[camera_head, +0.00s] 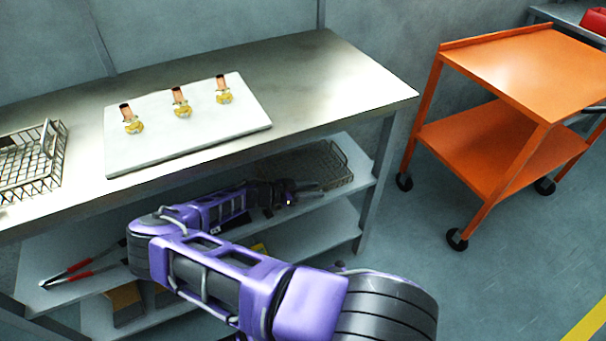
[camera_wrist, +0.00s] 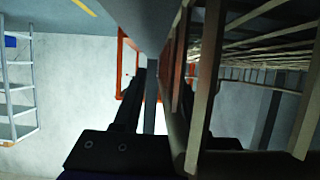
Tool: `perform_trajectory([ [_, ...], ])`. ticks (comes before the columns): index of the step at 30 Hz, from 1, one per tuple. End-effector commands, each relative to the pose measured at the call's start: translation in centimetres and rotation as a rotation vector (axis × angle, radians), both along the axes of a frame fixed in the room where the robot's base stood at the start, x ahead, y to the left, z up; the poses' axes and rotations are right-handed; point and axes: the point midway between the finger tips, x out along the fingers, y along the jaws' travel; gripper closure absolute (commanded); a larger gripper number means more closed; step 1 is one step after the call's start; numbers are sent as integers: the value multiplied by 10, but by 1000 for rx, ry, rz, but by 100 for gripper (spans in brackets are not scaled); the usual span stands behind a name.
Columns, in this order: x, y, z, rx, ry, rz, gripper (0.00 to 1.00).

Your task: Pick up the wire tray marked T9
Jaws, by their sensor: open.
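A dark wire tray (camera_head: 325,160) lies on the upper shelf under the bench, at its right end. I cannot read a T9 mark on it. My gripper (camera_head: 308,188) is at the tray's near side, with its jaws open. In the wrist view, tray wires (camera_wrist: 207,80) fill the right side, very close to the camera. They cover much of the right finger, and the left finger (camera_wrist: 130,105) shows clear of them. The wires seem to stand between the fingers; I cannot tell whether either finger touches them. A second wire tray (camera_head: 30,165) sits on the bench top at far left.
The steel bench top (camera_head: 320,75) overhangs the shelf, and a bench leg (camera_head: 378,180) stands just right of the tray. A white board (camera_head: 190,130) with three small fittings lies on top. Red-handled pliers (camera_head: 80,272) lie on the shelf. An orange cart (camera_head: 500,150) stands right.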

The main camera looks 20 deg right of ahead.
Motion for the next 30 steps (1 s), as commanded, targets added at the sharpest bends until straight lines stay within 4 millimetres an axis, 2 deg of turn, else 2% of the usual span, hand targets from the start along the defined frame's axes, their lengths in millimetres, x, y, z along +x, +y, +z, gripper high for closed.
perform_trajectory([
  [2, 0, 0, 0, 0, 0, 0, 59],
  [3, 0, 0, 0, 0, 0, 0, 62],
  [9, 0, 1, 0, 0, 0, 0, 98],
  [10, 0, 1, 0, 0, 0, 0, 100],
  [30, 0, 1, 0, 0, 0, 0, 100],
])
